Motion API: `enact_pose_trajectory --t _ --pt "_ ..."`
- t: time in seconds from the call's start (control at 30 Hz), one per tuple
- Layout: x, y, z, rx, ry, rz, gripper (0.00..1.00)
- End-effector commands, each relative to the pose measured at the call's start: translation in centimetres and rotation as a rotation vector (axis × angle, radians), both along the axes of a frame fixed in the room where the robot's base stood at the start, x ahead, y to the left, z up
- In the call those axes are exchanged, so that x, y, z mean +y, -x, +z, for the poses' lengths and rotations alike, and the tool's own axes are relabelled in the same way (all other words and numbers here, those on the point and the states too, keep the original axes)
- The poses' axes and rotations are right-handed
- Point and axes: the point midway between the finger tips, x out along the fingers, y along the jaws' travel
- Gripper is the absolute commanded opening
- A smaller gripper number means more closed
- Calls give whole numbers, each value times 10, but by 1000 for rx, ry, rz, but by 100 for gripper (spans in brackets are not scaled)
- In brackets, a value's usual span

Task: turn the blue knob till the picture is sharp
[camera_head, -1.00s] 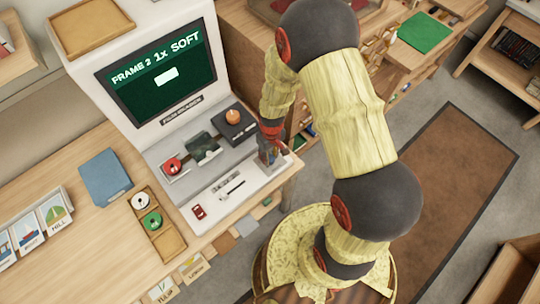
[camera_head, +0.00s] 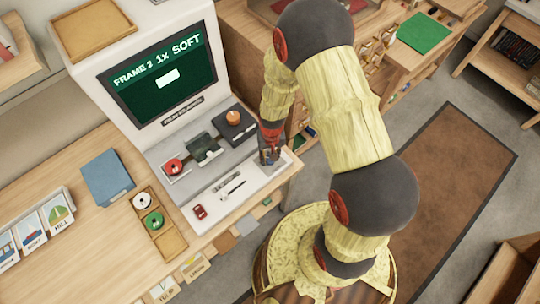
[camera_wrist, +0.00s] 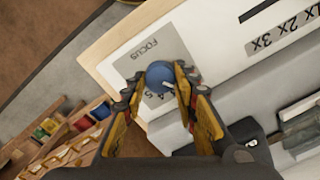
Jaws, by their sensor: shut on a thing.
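The blue knob (camera_wrist: 160,76) sits on a grey plate marked FOCUS (camera_wrist: 172,50) at the corner of the film reader's deck. My gripper (camera_wrist: 158,84) is shut on the knob, one finger on each side, in the wrist view. In the head view my gripper (camera_head: 269,156) is at the right end of the deck, and it hides most of the knob. The film reader's screen (camera_head: 160,75) reads "FRAME 2 1x SOFT" with a small white rectangle below the words.
On the deck are a red reel (camera_head: 173,167), a dark box with an orange knob (camera_head: 233,118), a slider (camera_head: 232,187) and a red switch (camera_head: 200,211). A wooden tray (camera_head: 158,222) with white and green reels stands left of the reader. A blue folder (camera_head: 107,177) lies beyond it.

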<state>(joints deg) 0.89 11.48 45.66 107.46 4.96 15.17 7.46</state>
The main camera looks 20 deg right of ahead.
Motion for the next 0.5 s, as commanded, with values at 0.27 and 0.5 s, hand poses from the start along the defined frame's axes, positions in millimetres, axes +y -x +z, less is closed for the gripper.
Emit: enact_pose_trajectory --t 0.27,0.5 --pt "0 0 0 1 0 -34 4" --pt "0 0 0 1 0 -34 4"
